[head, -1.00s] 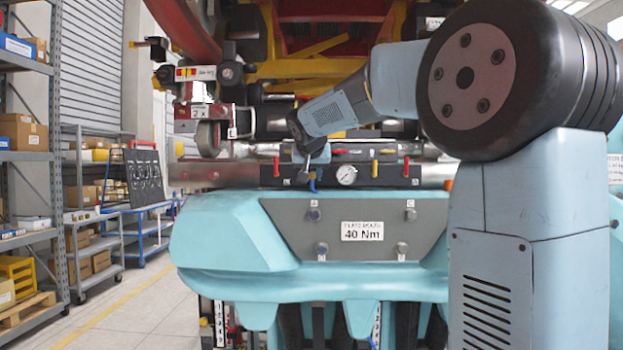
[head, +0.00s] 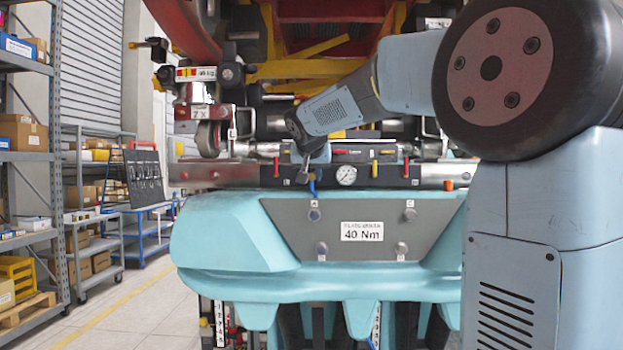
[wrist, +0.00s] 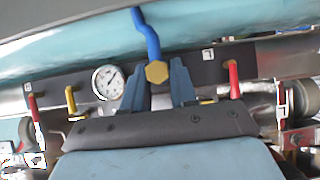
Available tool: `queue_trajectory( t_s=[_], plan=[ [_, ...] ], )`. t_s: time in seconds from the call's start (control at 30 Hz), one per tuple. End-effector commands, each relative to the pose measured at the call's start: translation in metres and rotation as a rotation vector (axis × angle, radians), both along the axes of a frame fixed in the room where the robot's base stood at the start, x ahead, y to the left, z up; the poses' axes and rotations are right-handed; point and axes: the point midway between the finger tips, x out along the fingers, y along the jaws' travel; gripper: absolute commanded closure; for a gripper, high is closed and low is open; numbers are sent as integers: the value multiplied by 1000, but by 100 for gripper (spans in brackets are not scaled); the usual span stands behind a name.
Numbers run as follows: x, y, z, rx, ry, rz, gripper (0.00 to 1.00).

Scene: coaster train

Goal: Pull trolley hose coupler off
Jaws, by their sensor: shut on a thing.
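In the head view my gripper (head: 307,170) is in front of the dark valve panel (head: 375,182), left of the gauge. The port behind the coupler is hidden, so I cannot tell whether the coupler still touches the panel.
A round pressure gauge (head: 346,174) is close to the right of my gripper. A red handle (wrist: 233,80) and a yellow handle (wrist: 70,100) stick out on either side. The teal car body (head: 235,235) lies just below. Shelves (head: 30,150) stand at the left, beside free floor.

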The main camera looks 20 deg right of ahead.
Motion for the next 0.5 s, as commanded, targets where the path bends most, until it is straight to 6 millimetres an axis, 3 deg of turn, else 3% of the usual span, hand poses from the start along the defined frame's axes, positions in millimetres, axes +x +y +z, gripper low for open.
queue_trajectory(
  t_s=[0.5],
  plan=[
    [-16, 5, 1, 1, -1, 0, 100]
  ],
)
